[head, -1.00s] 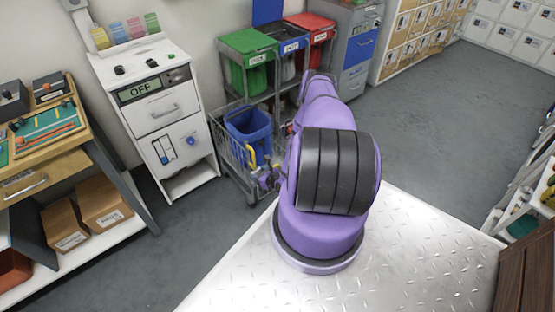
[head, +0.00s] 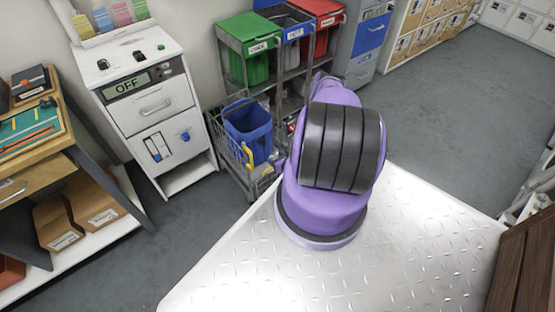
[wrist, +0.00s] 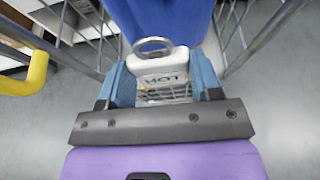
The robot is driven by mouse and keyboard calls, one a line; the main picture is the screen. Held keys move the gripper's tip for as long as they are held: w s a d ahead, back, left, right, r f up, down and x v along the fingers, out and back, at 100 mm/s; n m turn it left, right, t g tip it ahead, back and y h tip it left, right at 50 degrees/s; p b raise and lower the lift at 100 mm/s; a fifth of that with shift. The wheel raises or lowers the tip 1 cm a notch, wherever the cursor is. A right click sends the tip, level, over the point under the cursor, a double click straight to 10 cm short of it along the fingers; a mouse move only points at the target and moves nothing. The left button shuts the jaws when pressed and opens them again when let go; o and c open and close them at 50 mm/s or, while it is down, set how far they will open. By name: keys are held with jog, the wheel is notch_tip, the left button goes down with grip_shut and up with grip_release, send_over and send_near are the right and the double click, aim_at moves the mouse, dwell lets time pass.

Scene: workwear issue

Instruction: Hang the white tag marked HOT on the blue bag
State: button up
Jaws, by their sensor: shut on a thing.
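The white tag (wrist: 158,72) shows in the wrist view, with dark lettering that appears upside down and a grey metal ring (wrist: 153,43) at its far end. My gripper (wrist: 163,82) is shut on the tag, a blue finger pad on each side. The blue bag (wrist: 165,15) fills the top of the wrist view just beyond the ring; I cannot tell whether they touch. In the head view the blue bag (head: 248,125) sits in the wire cart. My gripper is not visible in the head view; my arm covers part of the area beside the cart.
The wire cart (head: 233,163) has a yellow part in front, which also shows in the wrist view (wrist: 32,75). Green (head: 247,38), blue and red labelled bins stand on a rack behind. A white cabinet (head: 150,110) reading OFF stands left. Open floor lies right.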

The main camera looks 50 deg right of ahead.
jog(key=shift+w+d+f, duration=0.1)
jog(key=shift+w+d, duration=0.15)
jog(key=shift+w, duration=0.95)
jog(key=shift+w+d+f, duration=0.1)
jog(key=shift+w+d, duration=0.2)
jog(key=shift+w, duration=0.85)
jog(key=shift+w+d+f, duration=0.1)
jog(key=shift+w+d, duration=0.15)
jog(key=shift+w, duration=0.95)
jog(key=shift+w+d+f, duration=0.15)
jog(key=shift+w+f, duration=0.1)
jog(key=shift+w, duration=0.35)
jog(key=o, duration=1)
jog(key=v, duration=1)
jog(key=shift+s+r, duration=0.15)
jog(key=shift+s, duration=0.15)
